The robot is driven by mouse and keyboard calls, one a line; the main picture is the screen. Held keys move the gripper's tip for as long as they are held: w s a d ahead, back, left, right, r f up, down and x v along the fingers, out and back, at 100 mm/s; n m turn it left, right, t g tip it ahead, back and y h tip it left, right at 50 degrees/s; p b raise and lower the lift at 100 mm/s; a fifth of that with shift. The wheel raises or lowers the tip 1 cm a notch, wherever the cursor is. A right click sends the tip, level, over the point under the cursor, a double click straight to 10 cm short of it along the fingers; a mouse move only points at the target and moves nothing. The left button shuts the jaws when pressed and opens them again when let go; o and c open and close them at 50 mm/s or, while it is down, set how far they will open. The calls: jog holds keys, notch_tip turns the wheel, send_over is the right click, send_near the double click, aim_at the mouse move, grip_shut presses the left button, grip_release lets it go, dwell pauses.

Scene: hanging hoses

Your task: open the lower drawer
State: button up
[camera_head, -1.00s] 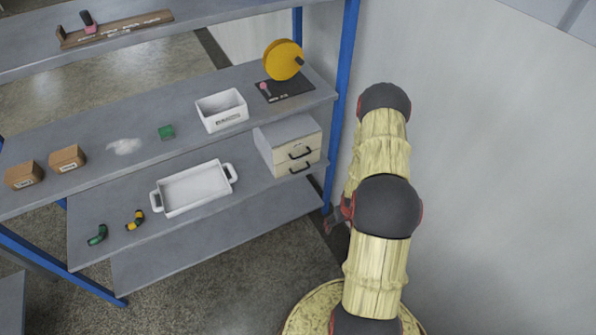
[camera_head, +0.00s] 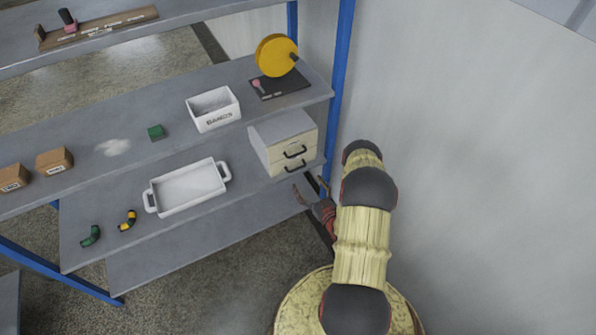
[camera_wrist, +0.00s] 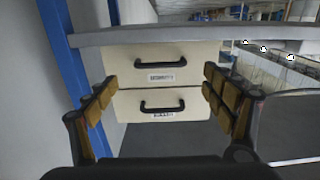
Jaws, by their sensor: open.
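The drawer unit (camera_head: 282,143) is a small cream box with two stacked drawers at the right end of the middle shelf. In the wrist view the upper drawer (camera_wrist: 130,67) and the lower drawer (camera_wrist: 190,105) both look closed, each with a black bar handle. The lower handle (camera_wrist: 162,107) lies between my open fingers in the picture. My gripper (camera_wrist: 158,98) is open and empty, facing the drawer fronts, and appears apart from them. In the head view my gripper (camera_head: 312,197) is low, just right of and in front of the unit, partly hidden by my arm.
A blue shelf post (camera_head: 340,90) stands close right of the unit, with a wall beyond. A white tray (camera_head: 187,188) sits left of it on the same shelf. A white bin (camera_head: 213,110) and a yellow disc (camera_head: 276,56) stand on the shelf above.

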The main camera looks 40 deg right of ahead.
jog(key=b+x, duration=0.2)
jog(key=x, duration=0.5)
jog(key=shift+w+d+r, duration=0.15)
jog(key=shift+w, duration=0.25)
jog(key=c, duration=0.3)
jog(key=c, duration=1.1)
jog(key=shift+c, duration=0.3)
